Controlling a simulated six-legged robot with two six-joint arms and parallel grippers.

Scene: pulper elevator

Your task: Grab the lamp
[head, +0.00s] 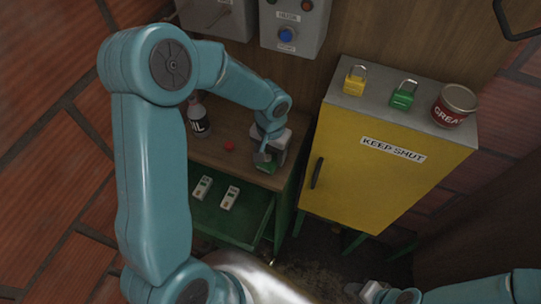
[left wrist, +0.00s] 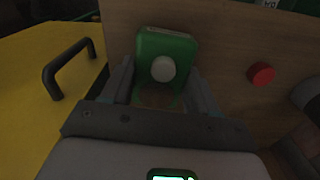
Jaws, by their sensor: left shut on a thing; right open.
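The lamp is a small green box with a round whitish lens, seen between my left fingers in the left wrist view (left wrist: 165,62). In the head view its green part (head: 266,167) shows just below my left gripper (head: 268,152), at the right end of the wooden bench top. My left gripper is shut on the lamp, with a finger on each side (left wrist: 160,92). I cannot tell whether the lamp touches the bench. My right gripper (head: 366,291) is low at the bottom right of the head view, open and away from the lamp.
A yellow cabinet (head: 375,165) marked KEEP SHUT stands right of the bench, with two padlocks (head: 355,80) (head: 403,94) and a grease can (head: 454,105) on top. A red knob (head: 229,146) and a bottle (head: 199,121) are on the bench. An open green drawer (head: 240,226) holds two small devices.

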